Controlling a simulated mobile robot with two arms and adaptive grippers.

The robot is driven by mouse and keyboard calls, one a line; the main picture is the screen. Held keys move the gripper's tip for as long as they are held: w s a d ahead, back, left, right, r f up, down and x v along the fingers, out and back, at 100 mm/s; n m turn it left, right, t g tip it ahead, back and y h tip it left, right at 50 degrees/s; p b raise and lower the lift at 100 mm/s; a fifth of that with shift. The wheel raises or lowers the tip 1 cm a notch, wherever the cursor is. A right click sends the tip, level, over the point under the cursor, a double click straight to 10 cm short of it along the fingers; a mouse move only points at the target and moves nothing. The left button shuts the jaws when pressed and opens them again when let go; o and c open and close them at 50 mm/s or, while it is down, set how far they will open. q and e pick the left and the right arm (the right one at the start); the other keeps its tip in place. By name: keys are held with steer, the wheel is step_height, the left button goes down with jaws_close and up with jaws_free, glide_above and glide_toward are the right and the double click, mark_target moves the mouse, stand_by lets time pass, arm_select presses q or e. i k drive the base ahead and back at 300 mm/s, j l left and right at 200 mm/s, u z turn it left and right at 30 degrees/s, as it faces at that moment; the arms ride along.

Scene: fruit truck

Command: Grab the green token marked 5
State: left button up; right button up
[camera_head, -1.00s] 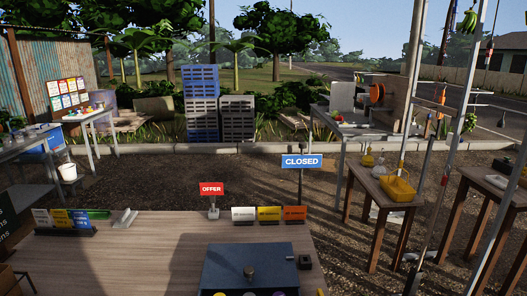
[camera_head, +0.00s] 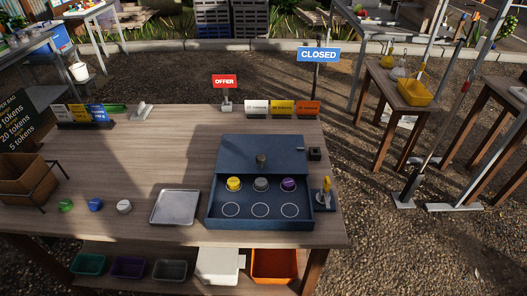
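A green token (camera_head: 66,206) lies on the left front part of the wooden table, near its front edge. Its marking is too small to read. A blue token (camera_head: 95,205) and a grey-white token (camera_head: 124,207) lie in a row to its right. Neither of my grippers shows in the head view.
A silver tray (camera_head: 175,207) lies right of the tokens. A blue box (camera_head: 262,148) with yellow, grey and purple tokens stands further right. A brown crate (camera_head: 27,176) is at the left. Several bins sit on the shelf below the table (camera_head: 165,140).

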mark_target(65, 205)
steer(key=j+u, duration=0.1)
steer(key=u, duration=0.7)
steer(key=j+u, duration=0.15)
steer(key=u, duration=0.25)
steer(key=i+u, duration=0.1)
steer(key=u, duration=0.25)
steer(key=l+u, duration=0.1)
steer(key=u, duration=0.25)
